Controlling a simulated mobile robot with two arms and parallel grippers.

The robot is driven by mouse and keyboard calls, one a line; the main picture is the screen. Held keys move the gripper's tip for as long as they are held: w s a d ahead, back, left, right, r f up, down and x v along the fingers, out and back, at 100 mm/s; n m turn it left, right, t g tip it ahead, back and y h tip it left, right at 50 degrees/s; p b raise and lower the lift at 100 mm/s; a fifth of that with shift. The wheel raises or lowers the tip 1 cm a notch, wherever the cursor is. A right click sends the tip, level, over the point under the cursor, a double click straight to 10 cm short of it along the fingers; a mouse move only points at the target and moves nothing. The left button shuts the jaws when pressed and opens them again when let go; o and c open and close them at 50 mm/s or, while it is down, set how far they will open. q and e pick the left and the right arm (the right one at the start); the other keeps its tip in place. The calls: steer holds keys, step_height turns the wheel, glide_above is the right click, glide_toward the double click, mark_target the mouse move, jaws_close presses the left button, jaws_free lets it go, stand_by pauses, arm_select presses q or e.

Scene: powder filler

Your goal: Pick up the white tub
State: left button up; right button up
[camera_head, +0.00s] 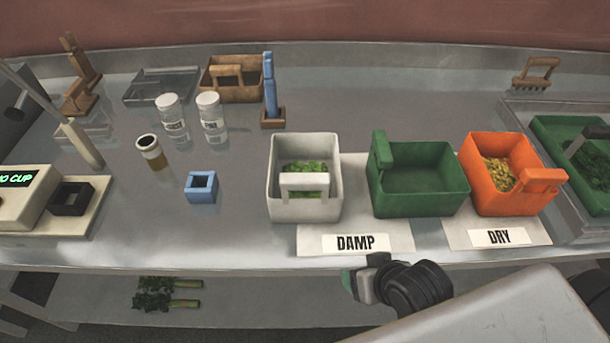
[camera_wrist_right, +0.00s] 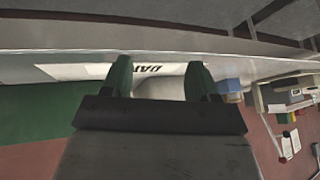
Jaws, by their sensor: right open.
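The white tub (camera_head: 276,190) stands upright near the front of the steel table, left of a green tub. It has a block handle at its front and holds green leaves. My right gripper (camera_head: 352,283) is below and in front of the table's front edge, slightly right of the white tub and apart from it. In the right wrist view its two green fingers (camera_wrist_right: 160,80) are spread, with the DAMP label and a pale surface beyond them; I cannot tell if that surface is the tub. My left gripper is not in view.
A green tub (camera_head: 417,196) and an orange tub (camera_head: 497,197) stand to the right. The DAMP card (camera_head: 355,243) lies in front. A blue square cup (camera_head: 201,187), a brown jar (camera_head: 151,152) and two white jars (camera_head: 211,118) stand left. A brown caddy (camera_head: 231,93) is behind.

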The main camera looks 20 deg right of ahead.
mark_target(316, 177)
steer(key=w+r+m+t+y, duration=0.1)
steer(key=m, duration=0.1)
steer(key=w+a+r+m+t+y, duration=0.1)
steer(key=w+r+m+t, duration=0.1)
steer(key=w+r+m+t+y, duration=0.1)
steer(key=w+t, duration=0.1)
steer(key=shift+w+a+r+m, duration=0.15)
steer(key=shift+a+r+m, duration=0.15)
steer(key=shift+m, duration=0.1)
steer(key=w+r+m+t, duration=0.2)
steer(key=w+r+m, duration=0.1)
steer(key=w+r+m+t+y+p, duration=0.1)
steer(key=w+r+m+t, duration=0.2)
steer(key=w+m, duration=0.1)
steer(key=shift+a+r+y, duration=0.2)
steer(key=shift+y, duration=0.1)
steer(key=shift+t, duration=0.3)
steer(key=p+x, duration=0.2)
steer(key=x, duration=0.2)
steer(key=shift+w+a+p, duration=0.25)
steer(key=shift+w+p, duration=0.1)
steer(key=shift+w+a+f, duration=0.1)
steer(key=shift+w+a, duration=0.1)
steer(key=shift+w, duration=0.3)
steer(key=shift+s, duration=0.15)
steer(key=shift+c, duration=1)
jaws_close()
